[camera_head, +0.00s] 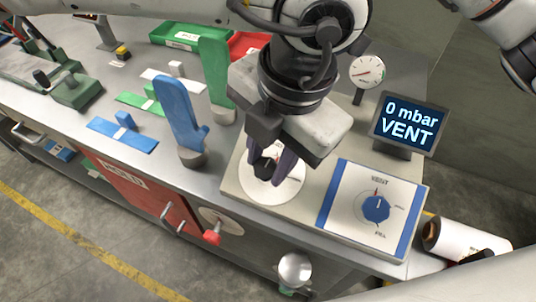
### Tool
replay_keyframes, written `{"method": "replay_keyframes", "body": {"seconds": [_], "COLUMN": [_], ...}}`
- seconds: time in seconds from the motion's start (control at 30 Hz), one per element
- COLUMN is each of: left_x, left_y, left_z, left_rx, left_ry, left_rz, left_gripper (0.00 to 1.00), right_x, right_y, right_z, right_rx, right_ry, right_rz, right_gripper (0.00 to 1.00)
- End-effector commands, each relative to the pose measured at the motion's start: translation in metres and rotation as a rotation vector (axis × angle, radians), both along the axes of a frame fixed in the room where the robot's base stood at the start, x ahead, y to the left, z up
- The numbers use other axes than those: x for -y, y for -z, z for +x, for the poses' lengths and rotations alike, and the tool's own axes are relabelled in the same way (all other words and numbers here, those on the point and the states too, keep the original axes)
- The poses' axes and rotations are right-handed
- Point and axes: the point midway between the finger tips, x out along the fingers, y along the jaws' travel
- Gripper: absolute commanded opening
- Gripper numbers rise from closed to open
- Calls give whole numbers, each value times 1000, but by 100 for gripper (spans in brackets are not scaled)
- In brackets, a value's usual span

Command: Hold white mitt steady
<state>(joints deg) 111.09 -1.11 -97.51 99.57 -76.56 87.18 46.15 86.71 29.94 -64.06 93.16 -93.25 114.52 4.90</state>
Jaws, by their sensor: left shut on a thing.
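My left gripper (272,170) comes down from above onto a pale round plate (258,192) on a grey fixture. Its dark fingers are closed around a small dark piece (264,168) at the plate's middle. I cannot make out a white mitt shape; the gripper's body covers the space over the plate. A blue mitt (180,112) and a green mitt (216,72) stand upright on grey round bases to the left, apart from the gripper. My right gripper is not in view.
A screen (408,122) reads "0 mbar VENT". A blue knob (376,208) is on the panel, and a gauge (367,71) stands behind. Flat blue strips (122,134) and a green tray (181,38) lie left. A white roll (472,240) is at lower right.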

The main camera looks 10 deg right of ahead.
Motion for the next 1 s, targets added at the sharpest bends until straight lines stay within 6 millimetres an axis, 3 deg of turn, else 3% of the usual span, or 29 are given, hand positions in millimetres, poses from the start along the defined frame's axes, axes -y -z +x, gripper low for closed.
{"method": "replay_keyframes", "body": {"seconds": [1.0], "left_x": [3], "left_y": [3], "left_z": [-10], "left_rx": [261], "left_ry": [802], "left_rz": [383], "left_gripper": [7], "right_x": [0], "right_y": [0], "right_z": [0], "right_rx": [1], "right_ry": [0], "right_rz": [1], "right_gripper": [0]}}
